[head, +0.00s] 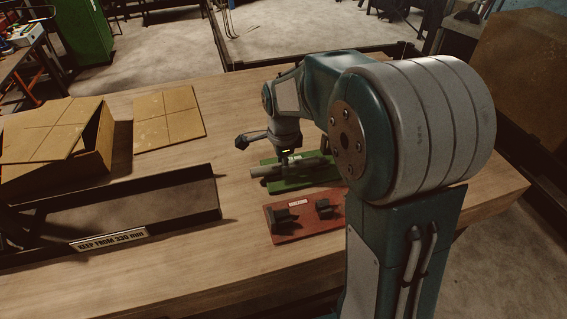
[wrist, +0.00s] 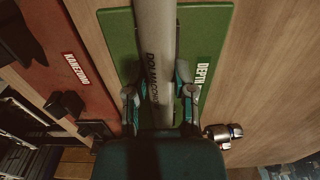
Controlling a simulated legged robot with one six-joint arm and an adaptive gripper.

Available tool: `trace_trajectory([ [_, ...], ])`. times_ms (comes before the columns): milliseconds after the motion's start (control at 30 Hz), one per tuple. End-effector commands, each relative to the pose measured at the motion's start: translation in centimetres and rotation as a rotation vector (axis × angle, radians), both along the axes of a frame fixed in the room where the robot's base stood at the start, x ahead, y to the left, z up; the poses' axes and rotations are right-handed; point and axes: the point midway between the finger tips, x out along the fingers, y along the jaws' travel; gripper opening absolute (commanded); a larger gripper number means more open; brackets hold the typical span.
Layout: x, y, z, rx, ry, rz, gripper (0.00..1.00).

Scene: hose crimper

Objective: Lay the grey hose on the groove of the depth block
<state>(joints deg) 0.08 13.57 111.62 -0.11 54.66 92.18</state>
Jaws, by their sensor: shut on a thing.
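The grey hose (wrist: 157,45) runs lengthwise through the wrist view, with dark lettering along it. My gripper (wrist: 158,97) is shut on the hose, one finger on each side; it also shows in the head view (head: 288,158). The green depth block (wrist: 119,42) lies under the hose, with its DEPTH label to the right of the hose. In the head view the depth block (head: 312,181) sits on the table, and the hose (head: 264,171) sticks out left of my gripper over it. The groove is hidden, so I cannot tell whether the hose touches it.
A red block (head: 290,232) with dark posts lies in front of the depth block; it is at the left in the wrist view (wrist: 50,67). A metal fitting (wrist: 224,133) shows at right. A long dark tray (head: 190,195) and cardboard box (head: 95,150) stand left. Bare table lies between.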

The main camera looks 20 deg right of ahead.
Motion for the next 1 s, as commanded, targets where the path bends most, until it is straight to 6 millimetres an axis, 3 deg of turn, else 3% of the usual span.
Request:
trace_trajectory([
  [733, -0.14, 0.92, -0.47, 0.003, 0.006, 0.003, 0.00],
  [767, -0.15, 0.95, -0.47, 0.003, 0.007, 0.003, 0.46],
  [800, -0.15, 0.98, -0.48, 0.002, 0.007, 0.003, 0.64],
  [833, -0.15, 1.00, -0.48, 0.002, 0.007, 0.003, 0.73],
  [1000, -0.07, 1.02, -0.38, 0.002, 0.003, 0.003, 0.73],
])
